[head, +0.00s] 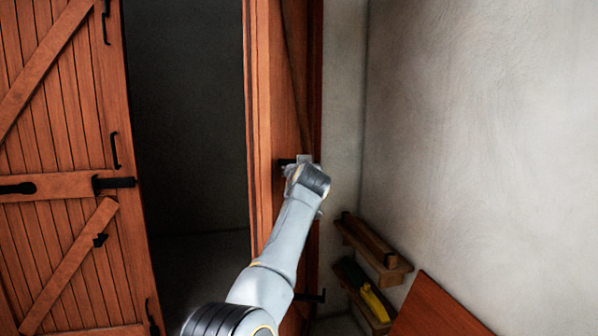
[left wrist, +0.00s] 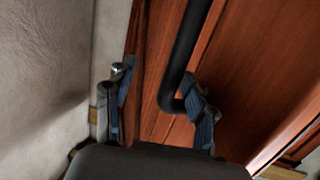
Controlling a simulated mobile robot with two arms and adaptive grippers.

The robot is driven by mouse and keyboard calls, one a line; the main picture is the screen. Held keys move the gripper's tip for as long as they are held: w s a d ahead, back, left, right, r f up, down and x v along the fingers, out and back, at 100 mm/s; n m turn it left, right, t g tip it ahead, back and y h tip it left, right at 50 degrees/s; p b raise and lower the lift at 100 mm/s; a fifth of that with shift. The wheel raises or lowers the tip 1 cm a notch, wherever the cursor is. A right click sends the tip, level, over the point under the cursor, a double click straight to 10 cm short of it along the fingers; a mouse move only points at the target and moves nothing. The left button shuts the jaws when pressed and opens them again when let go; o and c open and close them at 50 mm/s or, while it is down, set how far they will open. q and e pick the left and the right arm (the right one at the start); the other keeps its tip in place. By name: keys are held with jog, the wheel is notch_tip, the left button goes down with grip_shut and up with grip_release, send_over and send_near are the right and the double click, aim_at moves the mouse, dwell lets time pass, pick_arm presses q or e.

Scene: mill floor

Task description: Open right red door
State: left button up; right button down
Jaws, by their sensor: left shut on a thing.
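The right red door (head: 285,80) stands swung open, seen at a steep angle near the right wall. My left arm reaches up to it, and my left gripper (head: 304,168) is at a dark fitting on the door at mid-height. In the left wrist view, the black handle (left wrist: 185,50) runs down between the two fingers of my left gripper (left wrist: 160,110) and bends beside the right finger. The gripper is shut on this handle, with red planks behind. The fingertips are hard to see in the head view. My right gripper is not in view.
The left red door (head: 60,150), with black latches and braces, stands at the left. A dark open doorway (head: 185,120) lies between the doors. At the right are a pale wall (head: 480,130), small wooden shelves (head: 375,245) with a yellow object (head: 376,304), and a reddish-brown board (head: 440,310).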

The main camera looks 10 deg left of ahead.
pick_arm(q)
jog(key=s+d+b, duration=0.6)
jog(key=s+d, duration=0.3)
jog(key=d, duration=0.4)
jog(key=shift+s+d, duration=0.15)
dwell(1.1)
dwell(0.5)
